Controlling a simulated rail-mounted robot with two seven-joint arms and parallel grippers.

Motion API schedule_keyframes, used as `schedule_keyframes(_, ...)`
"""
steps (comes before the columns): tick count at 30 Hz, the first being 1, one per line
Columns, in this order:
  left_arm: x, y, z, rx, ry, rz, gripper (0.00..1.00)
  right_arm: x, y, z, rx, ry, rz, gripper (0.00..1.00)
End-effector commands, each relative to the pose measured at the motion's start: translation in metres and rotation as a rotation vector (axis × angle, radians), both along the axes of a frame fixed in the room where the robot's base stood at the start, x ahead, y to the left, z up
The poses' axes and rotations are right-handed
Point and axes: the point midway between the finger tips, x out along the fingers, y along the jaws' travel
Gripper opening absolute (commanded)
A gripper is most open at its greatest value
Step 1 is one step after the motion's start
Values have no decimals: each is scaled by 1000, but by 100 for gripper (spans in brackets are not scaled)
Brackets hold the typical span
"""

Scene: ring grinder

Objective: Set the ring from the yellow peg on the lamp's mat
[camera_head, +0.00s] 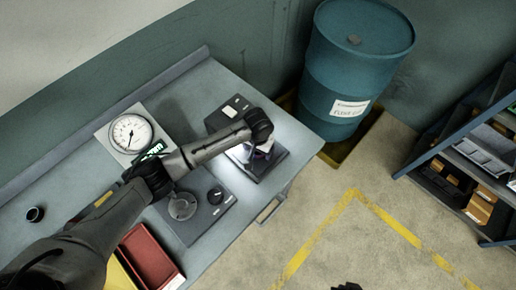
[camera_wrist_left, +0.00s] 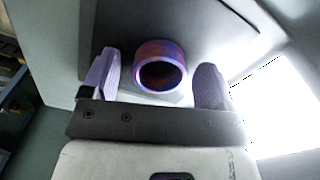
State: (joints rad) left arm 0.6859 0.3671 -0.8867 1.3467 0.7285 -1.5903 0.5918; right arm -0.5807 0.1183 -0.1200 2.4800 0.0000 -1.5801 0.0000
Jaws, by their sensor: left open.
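The ring (camera_wrist_left: 160,47), a short wide band tinted orange and purple, is in the left wrist view on or just above a bright pale patch, which looks like the lamp's mat (camera_wrist_left: 183,99). My left gripper (camera_wrist_left: 157,70) is open, with one finger on each side of the ring and gaps visible on both sides. In the head view my left gripper (camera_head: 262,149) is over the brightly lit dark lamp base (camera_head: 269,171) at the bench's right end, and it hides most of the ring there. I cannot make out the yellow peg.
A dial gauge (camera_head: 131,134) and a grey grinder unit (camera_head: 221,212) are on the bench near my left arm. A red tray (camera_head: 150,259) is at the front. A blue drum (camera_head: 352,70) stands beyond the bench. A dark part shows at the head view's bottom edge.

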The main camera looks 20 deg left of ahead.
Motion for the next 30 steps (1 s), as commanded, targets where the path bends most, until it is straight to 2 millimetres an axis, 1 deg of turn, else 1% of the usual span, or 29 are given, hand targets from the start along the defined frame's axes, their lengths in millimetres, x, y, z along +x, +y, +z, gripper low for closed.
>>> schedule_keyframes(5,1,0,23,-1,-3,0,80,0,1,4,3,0,-2,0)
schedule_keyframes(12,1,0,69,0,-3,-1,80,0,1,9,3,0,-2,0)
schedule_keyframes(18,1,0,99,-1,-1,0,80,0,0,11,1,0,-1,0)
schedule_keyframes(24,1,0,117,-1,-1,0,80,0,-1,13,-4,-1,3,0)
schedule_keyframes(30,0,0,122,0,0,0,80,0,-2,13,-7,0,5,0)
